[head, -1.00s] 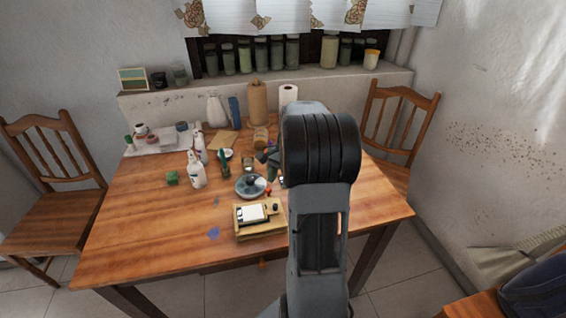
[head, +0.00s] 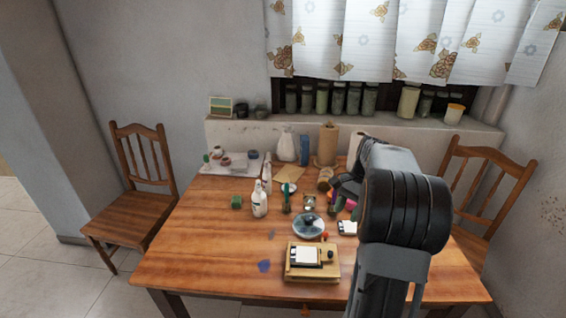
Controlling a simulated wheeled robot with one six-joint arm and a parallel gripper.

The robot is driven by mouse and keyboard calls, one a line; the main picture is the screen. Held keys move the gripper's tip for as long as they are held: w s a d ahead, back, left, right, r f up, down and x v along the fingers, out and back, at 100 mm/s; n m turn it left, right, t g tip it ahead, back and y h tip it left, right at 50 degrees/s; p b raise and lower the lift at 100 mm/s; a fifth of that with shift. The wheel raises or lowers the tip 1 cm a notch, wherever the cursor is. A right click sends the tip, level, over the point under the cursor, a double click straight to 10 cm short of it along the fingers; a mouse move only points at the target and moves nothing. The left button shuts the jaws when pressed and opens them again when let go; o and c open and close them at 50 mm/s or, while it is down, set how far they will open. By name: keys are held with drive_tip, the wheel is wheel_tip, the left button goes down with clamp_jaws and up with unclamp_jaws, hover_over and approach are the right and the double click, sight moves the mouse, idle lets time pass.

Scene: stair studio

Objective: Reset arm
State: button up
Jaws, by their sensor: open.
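My arm rises at the right of the head view, in front of the wooden table (head: 190,255). My gripper (head: 338,190) shows only in part, left of the big dark arm joint, above the table's right half. Its jaws look apart and I see nothing held between them. The arm hides part of the table's right side and what stands there.
A wooden box (head: 313,272) with a white pad lies near the table's front edge. Behind it are a round grey dish (head: 308,226) and a white bottle (head: 259,200). Chairs stand left (head: 135,205) and right (head: 483,195). The table's left front is mostly clear.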

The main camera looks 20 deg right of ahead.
drive_tip(key=s+a+r+n+t+h+p, duration=0.1)
drive_tip(key=s+a+r+n+p, duration=0.1)
drive_tip(key=a, duration=0.5)
drive_tip(key=s+a+r+n+t+h+p, duration=0.2)
drive_tip(key=s+a+n, duration=0.2)
drive_tip(key=a+n, duration=0.3)
drive_tip(key=s+a+r+n+t+h+p, duration=0.1)
drive_tip(key=s+a+n+t+p, duration=0.1)
drive_tip(key=a+n, duration=0.3)
drive_tip(key=s+a, duration=0.1)
drive_tip(key=a, duration=0.2)
drive_tip(key=shift+s+r, duration=0.35)
drive_tip(key=shift+r, duration=0.05)
drive_tip(key=shift+a, duration=0.1)
